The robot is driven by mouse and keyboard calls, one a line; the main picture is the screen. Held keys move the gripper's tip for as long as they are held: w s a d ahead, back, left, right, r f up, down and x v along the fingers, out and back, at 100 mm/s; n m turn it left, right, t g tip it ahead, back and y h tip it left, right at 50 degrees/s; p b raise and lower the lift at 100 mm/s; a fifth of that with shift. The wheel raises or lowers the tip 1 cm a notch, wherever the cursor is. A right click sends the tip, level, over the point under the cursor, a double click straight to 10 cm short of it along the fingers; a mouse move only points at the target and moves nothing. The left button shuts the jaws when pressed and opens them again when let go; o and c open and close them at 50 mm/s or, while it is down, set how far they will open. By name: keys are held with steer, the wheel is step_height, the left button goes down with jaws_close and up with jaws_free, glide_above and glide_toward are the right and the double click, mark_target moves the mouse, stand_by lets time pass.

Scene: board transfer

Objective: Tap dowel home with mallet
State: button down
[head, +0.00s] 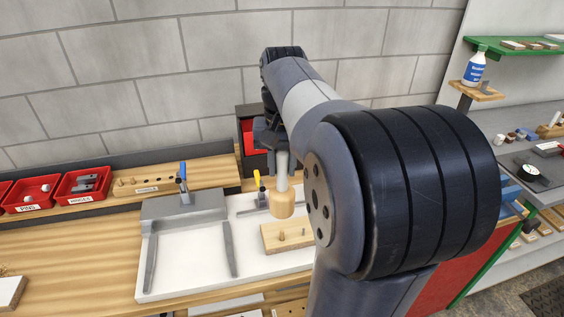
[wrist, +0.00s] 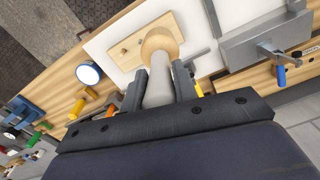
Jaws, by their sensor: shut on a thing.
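My gripper (wrist: 160,84) is shut on the grey handle of a mallet (wrist: 159,42), with a finger on each side of it. The mallet's round wooden head also shows in the head view (head: 281,205), hanging below the gripper above the far edge of a small wooden board (head: 270,240). A short dowel (head: 281,237) stands up from the board, in front of the mallet head. The board also shows in the wrist view (wrist: 126,52), partly covered by the mallet head. I cannot tell whether head and board touch.
The board lies on a white panel (head: 190,284) with a grey fixture (head: 185,208) and blue-handled clamp (head: 183,171) at left. A yellow-handled clamp (head: 257,178) stands close behind the mallet. Red bins (head: 85,184) line the back left. My arm hides the right side.

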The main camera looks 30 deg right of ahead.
mark_target(282, 192)
steer(key=shift+f+b, duration=1.9)
steer(key=shift+f, duration=0.85)
steer(key=shift+p, duration=0.45)
steer(key=shift+f+b, duration=0.9)
steer(key=shift+f, duration=0.7)
steer(key=shift+r, duration=0.1)
